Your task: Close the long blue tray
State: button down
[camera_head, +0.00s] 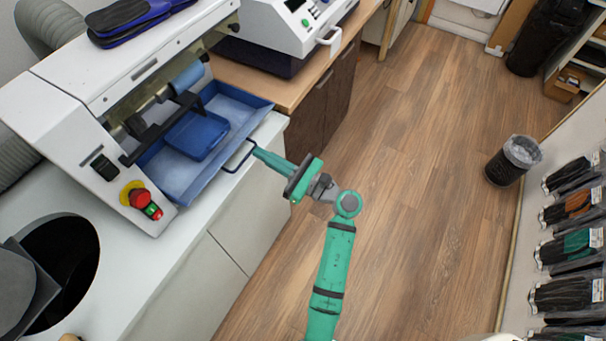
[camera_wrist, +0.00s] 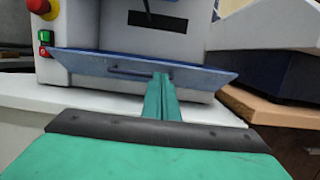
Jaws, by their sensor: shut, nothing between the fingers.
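The long blue tray (camera_head: 184,186) sticks out of the front of the white machine (camera_head: 62,95), over the white counter. A smaller blue bin (camera_head: 196,136) lies inside it. A dark wire handle (camera_head: 239,157) is on its front edge. My gripper (camera_head: 256,152) is shut and empty, with its fingertips at the handle, on the outer side of the tray front. In the wrist view the fingers (camera_wrist: 162,82) point at the tray's front wall (camera_wrist: 135,68), just right of the middle of the handle (camera_wrist: 128,74). I cannot tell whether they touch it.
The machine has a red knob (camera_head: 133,194) and a green button on its front. Black-and-blue insoles (camera_head: 130,18) lie on top. A second white machine (camera_head: 290,25) stands on the wooden counter (camera_head: 250,75). The wooden floor (camera_head: 420,150) is clear up to a wastebasket (camera_head: 512,160).

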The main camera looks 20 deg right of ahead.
jog(key=shift+w+a+r, duration=0.1)
jog(key=shift+w+a, duration=0.15)
jog(key=shift+a, duration=0.05)
jog(key=v, duration=1.4)
jog(key=shift+d, duration=0.35)
